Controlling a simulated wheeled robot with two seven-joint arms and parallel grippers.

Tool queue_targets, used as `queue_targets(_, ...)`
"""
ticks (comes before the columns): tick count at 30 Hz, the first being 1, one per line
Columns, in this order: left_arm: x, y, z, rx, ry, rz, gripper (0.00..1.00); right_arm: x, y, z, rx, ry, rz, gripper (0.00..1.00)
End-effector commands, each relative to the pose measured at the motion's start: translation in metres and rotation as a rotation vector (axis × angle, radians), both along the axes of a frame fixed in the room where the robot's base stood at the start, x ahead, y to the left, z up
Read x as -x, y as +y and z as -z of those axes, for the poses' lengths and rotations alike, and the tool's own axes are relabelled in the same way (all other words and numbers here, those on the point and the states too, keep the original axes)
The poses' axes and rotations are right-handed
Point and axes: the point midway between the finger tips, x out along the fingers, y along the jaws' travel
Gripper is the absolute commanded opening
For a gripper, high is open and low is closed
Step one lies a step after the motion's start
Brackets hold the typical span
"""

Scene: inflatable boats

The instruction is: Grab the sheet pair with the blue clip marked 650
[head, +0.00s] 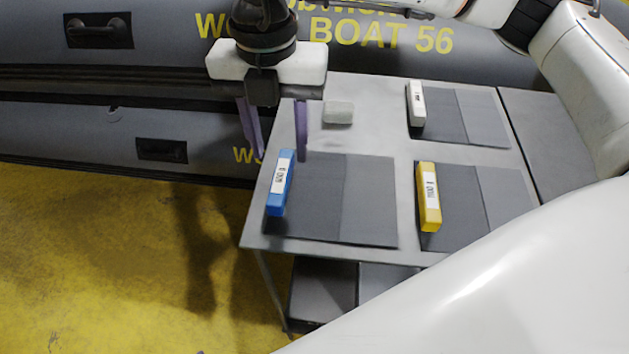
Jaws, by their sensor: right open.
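The blue clip (274,204) holds the left edge of a dark grey sheet pair (345,200) lying flat on the grey table at its front left. The clip carries a white label whose small rotated print I cannot read surely. My right gripper (278,152) is open, its two purple fingers pointing down. In the picture its fingertips lie at the upper end of the blue clip, one to each side. I cannot tell how high above the clip they are. Nothing is between the fingers. My left gripper is not in view.
A yellow clip (421,210) on a sheet pair lies to the right, and a white clip (410,112) on another behind. A small pale block (338,112) lies behind the blue clip's sheets. The table (400,259) has a lower shelf. Grey inflatable boats (150,85) stand behind.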

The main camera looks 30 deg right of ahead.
Motion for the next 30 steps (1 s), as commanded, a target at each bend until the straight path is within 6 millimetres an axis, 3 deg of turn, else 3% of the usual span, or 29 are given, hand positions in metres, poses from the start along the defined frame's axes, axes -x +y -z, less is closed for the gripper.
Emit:
queue_targets(8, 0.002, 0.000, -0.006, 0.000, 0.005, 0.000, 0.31, 0.000, 0.001, 0.024, -0.001, 0.004, -0.003, 0.42)
queue_targets(16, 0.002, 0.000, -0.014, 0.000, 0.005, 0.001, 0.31, -0.003, 0.001, 0.062, -0.003, 0.003, -0.004, 0.42)
queue_targets(25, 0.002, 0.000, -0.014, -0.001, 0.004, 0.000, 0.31, -0.003, 0.001, 0.067, -0.004, 0.001, -0.005, 0.42)
queue_targets(30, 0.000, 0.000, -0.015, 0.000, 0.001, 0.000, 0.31, -0.003, 0.001, 0.067, -0.004, 0.001, -0.005, 0.14)
